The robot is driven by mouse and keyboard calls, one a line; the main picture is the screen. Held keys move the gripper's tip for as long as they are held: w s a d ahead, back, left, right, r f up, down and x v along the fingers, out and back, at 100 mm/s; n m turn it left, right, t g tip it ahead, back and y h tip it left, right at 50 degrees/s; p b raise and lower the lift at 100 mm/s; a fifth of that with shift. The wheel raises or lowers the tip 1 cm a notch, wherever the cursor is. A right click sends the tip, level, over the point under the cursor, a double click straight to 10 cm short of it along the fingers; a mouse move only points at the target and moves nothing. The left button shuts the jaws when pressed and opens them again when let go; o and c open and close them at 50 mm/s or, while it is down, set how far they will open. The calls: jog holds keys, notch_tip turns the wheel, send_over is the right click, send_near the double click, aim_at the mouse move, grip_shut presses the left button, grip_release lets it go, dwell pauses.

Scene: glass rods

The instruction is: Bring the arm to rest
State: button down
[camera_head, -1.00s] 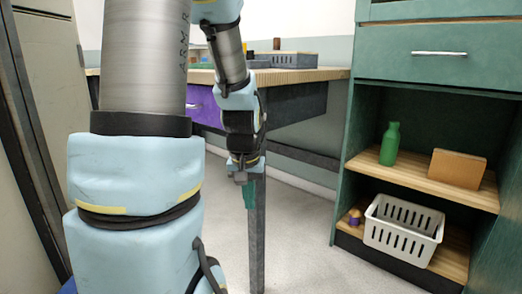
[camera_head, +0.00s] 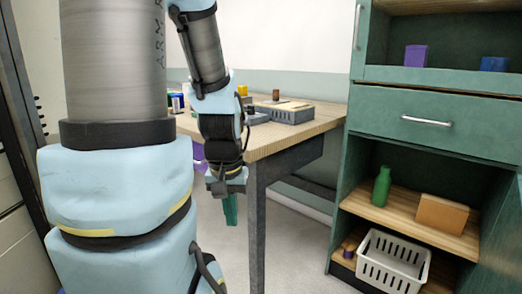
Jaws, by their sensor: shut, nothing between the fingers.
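My arm (camera_head: 118,190) fills the left of the head view, with its forearm bent down in front of the wooden table (camera_head: 312,122). My gripper (camera_head: 230,210) hangs pointing down at the table's near edge, left of a grey table leg. Its green fingers are together and nothing shows between them. The gripper is below the tabletop level in the picture and appears apart from the table.
A green cabinet (camera_head: 417,125) stands at the right, with a green bottle (camera_head: 382,185), a brown box (camera_head: 441,215) and a white basket (camera_head: 392,262) on its shelves. A grey tray (camera_head: 292,115) and small items lie on the table. Floor shows between table and cabinet.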

notch_tip(320, 180, up, 18)
jog(key=p, duration=1.5)
jog(key=shift+p, duration=0.3)
